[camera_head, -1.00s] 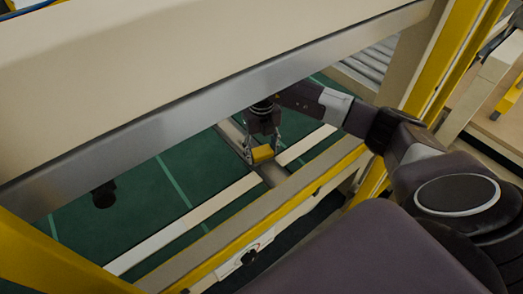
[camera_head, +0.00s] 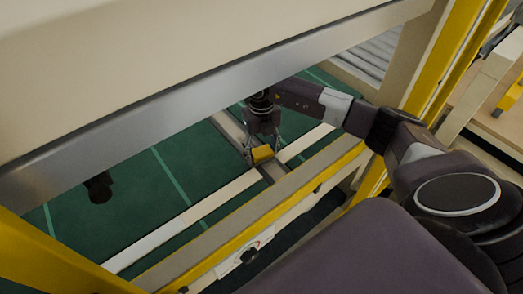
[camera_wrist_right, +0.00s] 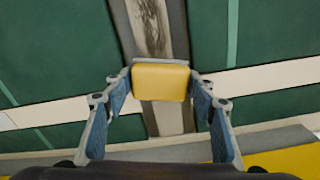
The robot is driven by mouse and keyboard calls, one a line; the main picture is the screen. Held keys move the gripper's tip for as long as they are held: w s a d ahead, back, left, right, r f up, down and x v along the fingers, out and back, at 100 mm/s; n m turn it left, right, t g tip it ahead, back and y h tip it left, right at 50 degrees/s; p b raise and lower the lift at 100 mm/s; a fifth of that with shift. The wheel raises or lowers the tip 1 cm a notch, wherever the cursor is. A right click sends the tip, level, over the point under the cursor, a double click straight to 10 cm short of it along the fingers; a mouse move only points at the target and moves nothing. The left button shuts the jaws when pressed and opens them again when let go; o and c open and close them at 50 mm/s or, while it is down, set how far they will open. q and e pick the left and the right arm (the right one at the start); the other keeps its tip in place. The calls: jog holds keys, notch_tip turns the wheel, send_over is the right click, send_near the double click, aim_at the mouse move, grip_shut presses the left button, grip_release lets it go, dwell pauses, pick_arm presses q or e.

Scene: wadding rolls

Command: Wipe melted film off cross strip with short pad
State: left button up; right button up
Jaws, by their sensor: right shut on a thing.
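The short pad (camera_wrist_right: 161,82) is a yellow block with a grey edge. My right gripper (camera_head: 264,148) is shut on it, with a blue-lined finger on either side in the right wrist view. The cross strip (camera_head: 227,124) is a grey band running across the green bed. In the right wrist view the pad hides part of the strip (camera_wrist_right: 162,118). The melted film (camera_wrist_right: 151,26) is a dark streaky smear on the strip, beyond the pad. Whether the pad touches the strip is unclear. A dark rounded part (camera_head: 100,188) below the beam at left may be my left gripper; no fingers show.
A long beam (camera_head: 200,92) with a metal lower edge hangs over the green bed (camera_head: 130,205). A white strip (camera_head: 185,222) crosses the grey one. A yellow-edged front rail (camera_head: 240,240) runs nearer me. Yellow posts (camera_head: 440,60) stand at the sides.

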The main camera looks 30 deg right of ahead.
jog(key=shift+f, duration=0.15)
jog(key=shift+w+b, duration=0.35)
jog(key=shift+b, duration=0.05)
jog(key=shift+w+a+b, duration=0.15)
jog(key=shift+w+b, duration=0.6)
jog(key=shift+w, duration=0.55)
jog(key=shift+w+a+f+b, duration=0.1)
jog(key=shift+w+b, duration=0.95)
jog(key=shift+w, duration=0.5)
